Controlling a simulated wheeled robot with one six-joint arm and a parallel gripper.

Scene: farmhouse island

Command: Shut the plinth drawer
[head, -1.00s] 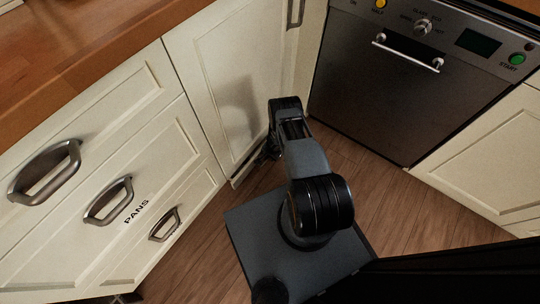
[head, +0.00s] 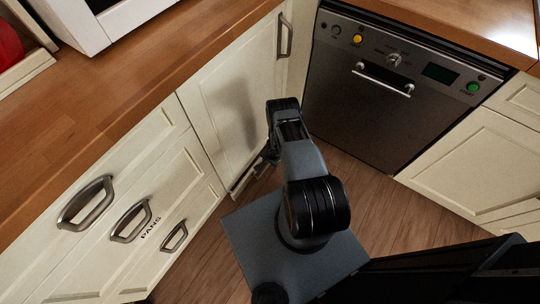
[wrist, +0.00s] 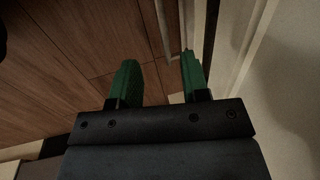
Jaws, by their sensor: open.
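The plinth drawer (head: 243,182) is low at the foot of the tall cabinet door, partly hidden behind my arm in the head view. In the wrist view, a pale narrow front (wrist: 198,22) with a thin metal bar handle (wrist: 163,28) lies beside a dark gap along the cabinet, so the drawer seems to stand a little out. My gripper (wrist: 160,82) is open and empty, its green fingers pointing toward the handle, with the handle's end between or just beyond the fingertips. I cannot tell whether they touch. In the head view the fingers are mostly hidden.
A drawer stack (head: 112,225) with metal handles stands at left, one marked PANS. A dishwasher (head: 375,95) stands at the back right, with cream cabinets (head: 470,160) beside it. Wooden floor (head: 385,215) is free right of my base. A wooden worktop (head: 130,75) runs above.

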